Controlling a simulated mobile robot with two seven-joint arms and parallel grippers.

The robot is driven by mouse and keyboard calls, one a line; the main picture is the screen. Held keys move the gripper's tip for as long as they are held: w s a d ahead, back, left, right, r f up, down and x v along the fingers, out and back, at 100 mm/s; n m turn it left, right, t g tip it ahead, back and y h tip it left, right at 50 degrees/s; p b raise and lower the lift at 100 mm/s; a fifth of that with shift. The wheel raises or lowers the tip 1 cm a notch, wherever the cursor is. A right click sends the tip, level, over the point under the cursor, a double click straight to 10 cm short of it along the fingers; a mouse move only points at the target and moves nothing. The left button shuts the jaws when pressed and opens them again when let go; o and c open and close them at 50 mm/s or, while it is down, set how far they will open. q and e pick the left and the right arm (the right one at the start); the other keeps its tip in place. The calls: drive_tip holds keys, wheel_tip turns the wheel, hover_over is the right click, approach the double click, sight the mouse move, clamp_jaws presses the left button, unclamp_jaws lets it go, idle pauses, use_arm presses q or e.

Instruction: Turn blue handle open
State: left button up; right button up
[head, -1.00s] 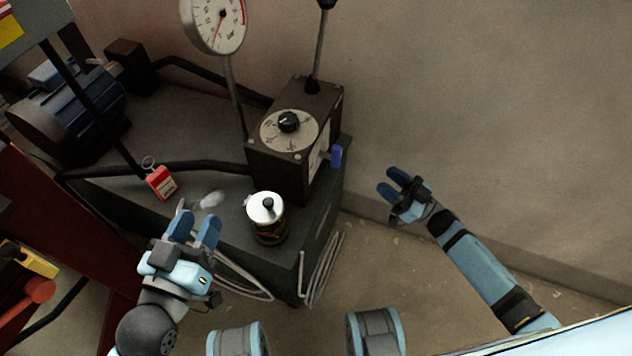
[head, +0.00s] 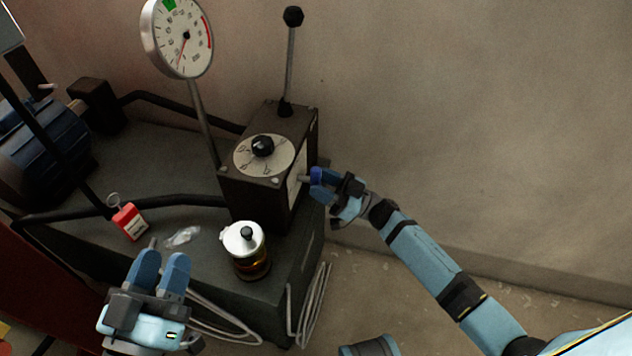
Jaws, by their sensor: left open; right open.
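The blue handle (head: 317,176) sticks out from the right side of a dark control box (head: 261,194) with a round dial on top. My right gripper (head: 322,184) is at the handle, its fingers open around or beside it; the fingers partly hide the handle and contact cannot be told. My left gripper (head: 162,267) is open and empty at the lower left, over the front of the dark bench and apart from the box.
A glass jar with a white lid (head: 247,250) stands at the bench's front edge. A red tag (head: 130,221), a pressure gauge (head: 185,38), a tall lever (head: 291,60) and a motor (head: 42,150) are around. The wall behind bounds the right side.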

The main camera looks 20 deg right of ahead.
drive_tip(key=shift+x, duration=0.85)
drive_tip(key=shift+c, duration=0.4)
clamp_jaws()
